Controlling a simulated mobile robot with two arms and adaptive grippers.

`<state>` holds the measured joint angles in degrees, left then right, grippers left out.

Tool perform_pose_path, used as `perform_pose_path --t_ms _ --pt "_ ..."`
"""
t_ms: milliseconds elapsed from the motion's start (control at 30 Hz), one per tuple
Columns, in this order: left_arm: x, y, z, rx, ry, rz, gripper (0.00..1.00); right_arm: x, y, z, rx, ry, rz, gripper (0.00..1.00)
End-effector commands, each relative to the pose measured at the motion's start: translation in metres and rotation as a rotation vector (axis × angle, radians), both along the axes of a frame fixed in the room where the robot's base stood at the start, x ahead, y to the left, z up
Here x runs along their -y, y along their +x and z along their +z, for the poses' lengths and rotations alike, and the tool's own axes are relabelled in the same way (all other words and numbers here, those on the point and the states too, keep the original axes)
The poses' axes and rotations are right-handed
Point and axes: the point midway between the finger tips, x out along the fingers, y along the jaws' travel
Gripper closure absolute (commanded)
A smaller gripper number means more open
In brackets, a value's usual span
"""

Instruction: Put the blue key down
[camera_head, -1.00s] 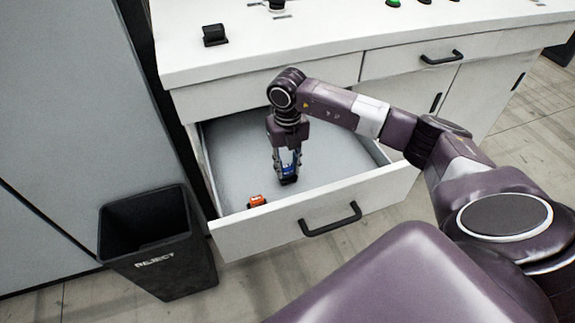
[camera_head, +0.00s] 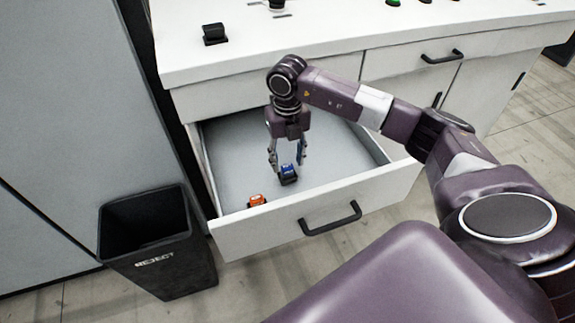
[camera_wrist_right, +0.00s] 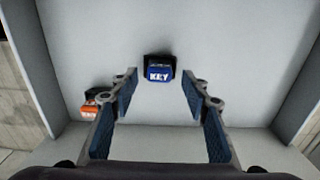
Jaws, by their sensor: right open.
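The blue key (camera_head: 288,173), with a black base, stands on the floor of the open drawer (camera_head: 234,156). In the right wrist view the blue key (camera_wrist_right: 159,73) shows its "KEY" lettering, beyond and between the fingertips. My right gripper (camera_head: 287,166) is open above the drawer floor, with its fingers apart on either side of the key and not touching it. In the right wrist view the right gripper (camera_wrist_right: 164,82) has nothing between its pads. My left gripper is not in view.
An orange key-like block (camera_head: 257,200) lies in the drawer near its front left corner. A black bin marked REJECT (camera_head: 158,262) stands left of the drawer. A black item (camera_head: 214,34) sits on the white counter (camera_head: 260,50). The drawer's right side is clear.

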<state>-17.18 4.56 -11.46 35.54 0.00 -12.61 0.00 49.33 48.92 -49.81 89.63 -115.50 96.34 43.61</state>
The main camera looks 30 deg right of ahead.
Motion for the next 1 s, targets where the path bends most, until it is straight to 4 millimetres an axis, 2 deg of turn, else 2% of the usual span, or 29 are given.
perform_pose_path --t_ms 200,400,600,1000 --pt "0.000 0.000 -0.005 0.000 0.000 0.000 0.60 0.000 0.002 0.050 0.006 0.001 0.000 0.57" --pt "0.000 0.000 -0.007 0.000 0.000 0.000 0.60 0.000 0.001 0.082 0.004 0.000 0.001 0.57" --pt "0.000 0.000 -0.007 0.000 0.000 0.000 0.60 0.000 0.000 0.093 0.001 0.001 0.001 0.57" --pt "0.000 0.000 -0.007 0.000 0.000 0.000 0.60 0.000 0.000 0.094 0.001 0.001 0.001 0.57"
